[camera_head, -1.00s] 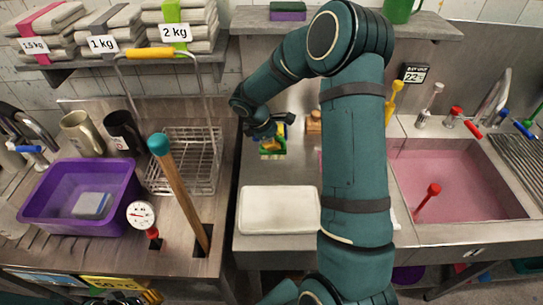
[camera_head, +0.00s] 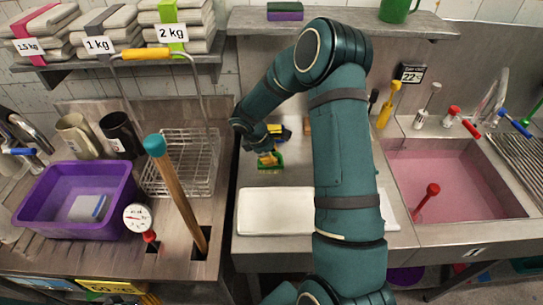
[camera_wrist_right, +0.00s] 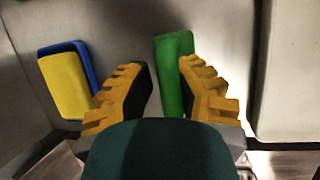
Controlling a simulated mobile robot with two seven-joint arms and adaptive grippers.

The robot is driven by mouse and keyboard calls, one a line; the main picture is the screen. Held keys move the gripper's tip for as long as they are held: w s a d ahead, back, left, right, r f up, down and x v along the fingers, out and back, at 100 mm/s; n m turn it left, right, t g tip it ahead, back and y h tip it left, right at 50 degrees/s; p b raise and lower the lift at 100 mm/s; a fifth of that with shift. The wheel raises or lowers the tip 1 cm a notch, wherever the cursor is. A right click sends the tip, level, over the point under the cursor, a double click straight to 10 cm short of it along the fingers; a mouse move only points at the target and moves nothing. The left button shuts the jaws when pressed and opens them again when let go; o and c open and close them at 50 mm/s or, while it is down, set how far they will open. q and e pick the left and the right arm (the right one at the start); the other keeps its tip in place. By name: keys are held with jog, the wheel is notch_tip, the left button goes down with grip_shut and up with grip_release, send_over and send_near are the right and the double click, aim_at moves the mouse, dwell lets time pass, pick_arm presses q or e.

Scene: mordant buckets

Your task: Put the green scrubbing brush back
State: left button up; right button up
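A green block-shaped thing, apparently the scrubbing brush (camera_head: 278,166), lies on the steel counter left of my right forearm. My right gripper (camera_head: 265,156) is low over it from the left. In the right wrist view the green brush (camera_wrist_right: 172,75) lies between the yellow fingertips of the right gripper (camera_wrist_right: 160,82). It is close against the right finger, with a gap to the left finger, so the gripper is open. The brush's bristles cannot be made out. Only what seem to be the left gripper's yellow fingers (camera_head: 150,298) show at the bottom edge, partly cut off.
A blue and yellow block (camera_wrist_right: 65,85) lies just left of the fingers. A white tray (camera_head: 275,210) lies in front. A wire basket (camera_head: 190,165) and purple tub (camera_head: 75,200) stand left. The pink sink (camera_head: 450,180) is right. A shelf (camera_head: 345,22) runs behind.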

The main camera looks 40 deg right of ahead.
jog(key=shift+o, duration=0.5)
jog(key=shift+s+a+f, duration=0.1)
jog(key=shift+s, duration=0.05)
jog(key=shift+r, duration=0.2)
jog(key=p+v, duration=0.1)
jog(key=v, duration=1.1)
